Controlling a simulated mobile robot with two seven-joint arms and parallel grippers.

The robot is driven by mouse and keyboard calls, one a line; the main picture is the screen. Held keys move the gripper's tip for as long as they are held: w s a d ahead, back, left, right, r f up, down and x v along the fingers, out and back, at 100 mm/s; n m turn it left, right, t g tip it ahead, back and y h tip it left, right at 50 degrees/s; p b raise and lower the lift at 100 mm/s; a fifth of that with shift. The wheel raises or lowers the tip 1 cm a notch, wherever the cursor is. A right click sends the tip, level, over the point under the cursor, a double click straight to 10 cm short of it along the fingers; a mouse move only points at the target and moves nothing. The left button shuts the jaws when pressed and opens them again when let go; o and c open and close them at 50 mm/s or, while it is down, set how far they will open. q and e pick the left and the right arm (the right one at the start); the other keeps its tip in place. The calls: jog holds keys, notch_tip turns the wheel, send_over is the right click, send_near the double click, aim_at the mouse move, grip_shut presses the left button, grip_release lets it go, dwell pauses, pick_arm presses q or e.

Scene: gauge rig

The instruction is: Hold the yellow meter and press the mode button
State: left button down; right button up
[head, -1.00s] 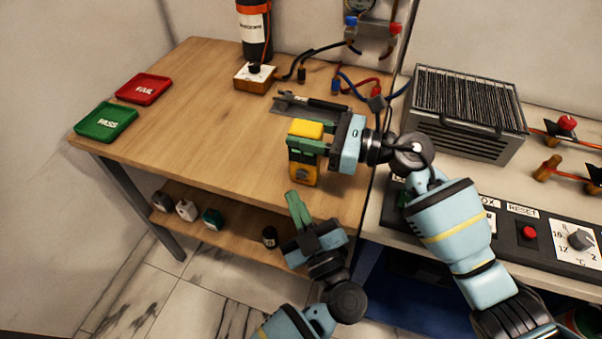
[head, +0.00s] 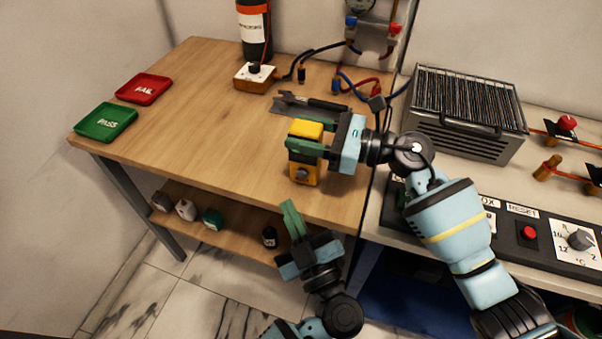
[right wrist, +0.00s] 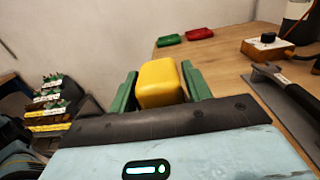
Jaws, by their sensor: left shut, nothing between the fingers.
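The yellow meter (head: 304,173) is upright at the front right of the wooden table, with a grey dial or knob low on its front face. My right gripper (head: 305,143) is shut on its upper part, with green fingers on either side. In the right wrist view the meter's yellow top (right wrist: 159,83) sits between the two fingers (right wrist: 160,92). My left gripper (head: 291,208) is shut and empty, just in front of the table edge, below and slightly left of the meter. I cannot make out the mode button for certain.
The wooden table (head: 200,120) is clear left of the meter. A green PASS tray (head: 106,122) and red FAIL tray (head: 144,88) lie at its left. A grey tool holder (head: 310,105) lies behind the meter. A lower shelf (head: 235,232) holds small containers.

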jog(key=shift+o, duration=1.3)
jog(key=shift+v, duration=4)
